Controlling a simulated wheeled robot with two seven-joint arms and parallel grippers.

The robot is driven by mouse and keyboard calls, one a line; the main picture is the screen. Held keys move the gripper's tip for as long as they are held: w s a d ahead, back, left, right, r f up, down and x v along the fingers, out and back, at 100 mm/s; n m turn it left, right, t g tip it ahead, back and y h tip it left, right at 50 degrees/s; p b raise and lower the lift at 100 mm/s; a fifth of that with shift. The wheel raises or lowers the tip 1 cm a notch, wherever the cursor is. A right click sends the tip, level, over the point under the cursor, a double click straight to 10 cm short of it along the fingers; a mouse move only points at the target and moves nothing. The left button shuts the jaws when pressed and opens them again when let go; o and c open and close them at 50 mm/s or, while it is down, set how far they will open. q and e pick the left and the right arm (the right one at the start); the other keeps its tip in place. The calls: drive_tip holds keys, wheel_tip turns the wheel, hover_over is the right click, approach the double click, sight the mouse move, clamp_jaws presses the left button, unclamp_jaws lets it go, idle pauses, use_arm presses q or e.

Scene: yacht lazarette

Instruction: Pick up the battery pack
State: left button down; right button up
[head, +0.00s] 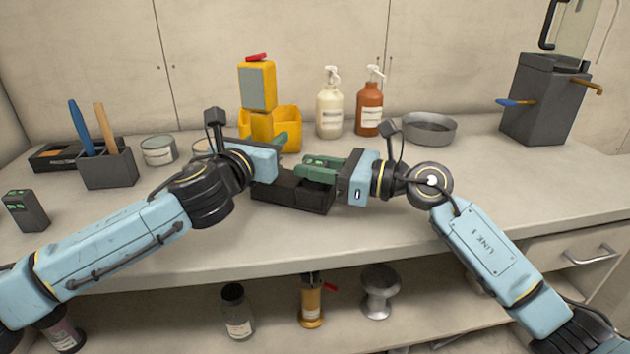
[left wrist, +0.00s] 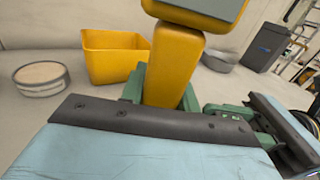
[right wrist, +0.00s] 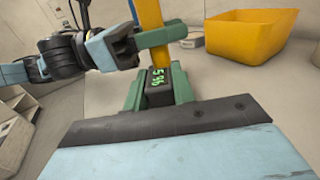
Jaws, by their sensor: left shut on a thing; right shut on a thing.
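A black block with lit green digits (right wrist: 158,88), which looks like the battery pack, is between the green fingers of my right gripper (head: 318,168). In the head view the fingers largely hide it. A black tray-like holder (head: 290,190) is just below; I cannot tell whether the block touches it. My left gripper (head: 268,142) is shut on the handle of a yellow tool (left wrist: 172,70) with a grey face, held upright with its red top (head: 257,57) uppermost. A second dark block with green lights (head: 25,210) stands at the far left of the bench.
A yellow bin (head: 287,128) stands behind my left gripper. Two pump bottles (head: 330,105) (head: 369,108) and a grey bowl (head: 428,128) are at the back. A tool holder (head: 108,168) and tins (head: 158,150) are left. The bench's right front is largely clear.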

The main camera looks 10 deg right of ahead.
sight(315, 162)
clamp_jaws()
wheel_tip(315, 162, up, 10)
idle(0.3)
use_arm(q)
drive_tip(key=c, duration=1)
unclamp_jaws()
drive_tip(key=shift+o, duration=0.2)
drive_tip(key=v, duration=1.2)
drive_tip(key=shift+o, duration=0.2)
drive_tip(key=o, duration=0.7)
